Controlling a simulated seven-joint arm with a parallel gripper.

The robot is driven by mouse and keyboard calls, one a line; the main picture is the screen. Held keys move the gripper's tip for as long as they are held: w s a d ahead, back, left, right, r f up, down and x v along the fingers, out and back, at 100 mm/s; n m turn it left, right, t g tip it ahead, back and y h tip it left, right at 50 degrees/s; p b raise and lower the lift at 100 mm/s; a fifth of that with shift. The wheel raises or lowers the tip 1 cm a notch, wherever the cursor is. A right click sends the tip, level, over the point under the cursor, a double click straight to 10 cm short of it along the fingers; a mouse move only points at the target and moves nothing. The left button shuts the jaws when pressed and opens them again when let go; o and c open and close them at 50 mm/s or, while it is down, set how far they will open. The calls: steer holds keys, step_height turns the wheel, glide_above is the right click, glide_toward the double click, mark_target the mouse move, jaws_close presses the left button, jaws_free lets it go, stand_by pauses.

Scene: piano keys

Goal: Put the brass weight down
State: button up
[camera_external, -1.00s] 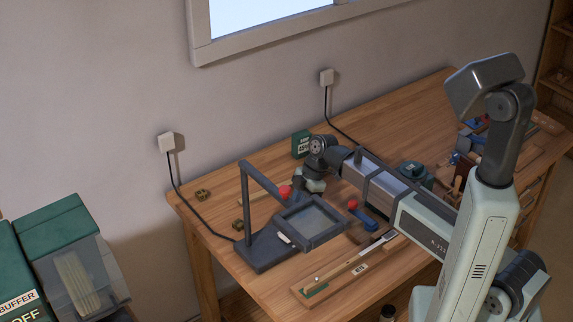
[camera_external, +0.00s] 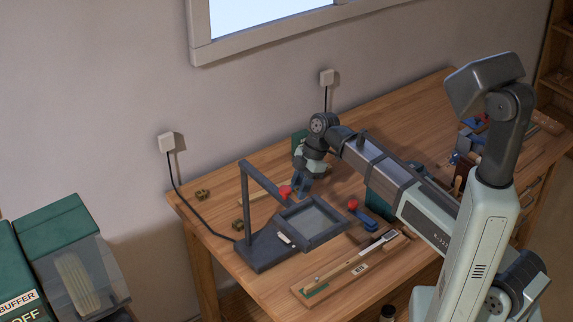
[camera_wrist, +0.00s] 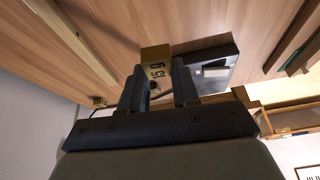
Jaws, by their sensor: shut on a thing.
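In the wrist view, the brass weight (camera_wrist: 155,54) is a small brass-coloured block with dark markings, between the tips of my gripper's (camera_wrist: 157,82) two dark fingers. My gripper is shut on it. In the external view, my gripper (camera_external: 301,186) points down over the bench, close to the red knob (camera_external: 285,192) of a dark stand. The held weight cannot be made out there. Two other small brass pieces, one at the left edge (camera_external: 203,195) and one nearer the stand (camera_external: 238,226), lie on the bench.
The dark stand (camera_external: 262,252) has a post and a framed tray (camera_external: 312,218). A long wooden piece (camera_external: 345,272) lies at the front. A blue tool with a red end (camera_external: 353,204) lies right of the tray.

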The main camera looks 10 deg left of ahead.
steer(key=shift+r, duration=0.95)
steer(key=shift+s+a+r, duration=0.1)
steer(key=shift+s+r, duration=0.05)
steer(key=shift+r, duration=0.1)
steer(key=shift+s+a+r, duration=0.1)
steer(key=shift+s+a, duration=0.1)
steer(key=shift+s, duration=0.05)
steer(key=w+a, duration=0.3)
steer(key=a, duration=0.7)
steer(key=n, duration=0.1)
glide_above(225, 187)
steer(key=w, duration=0.1)
steer(key=shift+d+f, duration=0.15)
steer(key=shift+f, duration=1.45)
steer(key=shift+d+f, duration=0.15)
steer(key=shift+f, duration=1.4)
steer(key=shift+d+f, duration=0.15)
steer(key=shift+f, duration=1.45)
steer(key=shift+f, duration=0.1)
steer(key=o, duration=1)
